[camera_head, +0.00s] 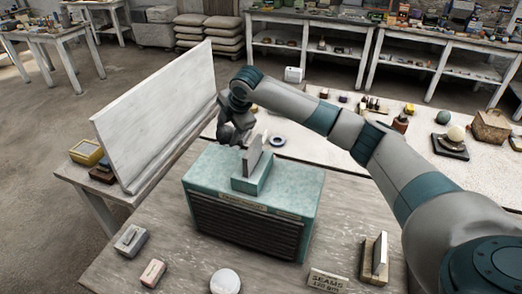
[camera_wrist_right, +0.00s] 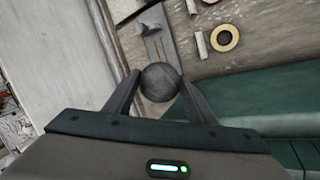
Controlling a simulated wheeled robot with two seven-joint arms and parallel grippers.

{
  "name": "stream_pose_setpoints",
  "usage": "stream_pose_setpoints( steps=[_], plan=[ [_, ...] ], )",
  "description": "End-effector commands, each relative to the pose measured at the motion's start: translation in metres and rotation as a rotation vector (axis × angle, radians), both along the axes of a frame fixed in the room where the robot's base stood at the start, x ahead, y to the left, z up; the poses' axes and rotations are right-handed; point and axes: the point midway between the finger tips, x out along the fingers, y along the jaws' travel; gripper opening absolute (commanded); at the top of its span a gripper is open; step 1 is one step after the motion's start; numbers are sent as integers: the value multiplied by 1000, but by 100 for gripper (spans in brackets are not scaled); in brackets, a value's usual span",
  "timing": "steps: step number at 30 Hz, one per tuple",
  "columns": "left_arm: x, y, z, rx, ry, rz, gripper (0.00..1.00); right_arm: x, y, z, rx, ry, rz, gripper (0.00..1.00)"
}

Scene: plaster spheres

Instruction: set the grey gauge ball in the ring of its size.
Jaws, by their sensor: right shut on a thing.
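My right gripper (camera_wrist_right: 160,88) is shut on the grey gauge ball (camera_wrist_right: 160,82), a dark mottled sphere held between the two fingertips. In the head view my right gripper (camera_head: 240,133) is just behind and above the teal cabinet, near the upright panel on it. A small yellowish ring (camera_wrist_right: 225,38) lies on the surface beyond the ball in the wrist view. A dark blue ring-like piece (camera_head: 277,140) lies on the white table behind the cabinet. I cannot tell which ring matches the ball. My left gripper is not in view.
The teal cabinet (camera_head: 200,190) carries a block with an upright panel (camera_head: 252,158). A tall white board (camera_head: 155,115) stands to its left. Small blocks, a white disc (camera_head: 225,281) and a sign (camera_head: 328,280) lie in front. A pale ball (camera_head: 456,133) stands at right.

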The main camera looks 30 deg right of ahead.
Motion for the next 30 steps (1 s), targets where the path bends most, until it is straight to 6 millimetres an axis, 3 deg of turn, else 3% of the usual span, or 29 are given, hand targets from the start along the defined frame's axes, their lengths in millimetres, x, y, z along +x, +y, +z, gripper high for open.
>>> stream_pose_setpoints(
  steps=[3,6,12,17,30],
  plan=[
    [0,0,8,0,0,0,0,-13,-28,-35,1,5,34,15],
    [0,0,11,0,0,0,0,-23,-48,-59,1,3,65,15],
    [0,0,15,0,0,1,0,-40,-74,-89,1,0,109,15],
    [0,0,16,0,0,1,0,-45,-82,-97,1,-2,126,15],
    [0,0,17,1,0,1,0,-45,-83,-97,0,-4,127,15]
  ],
)
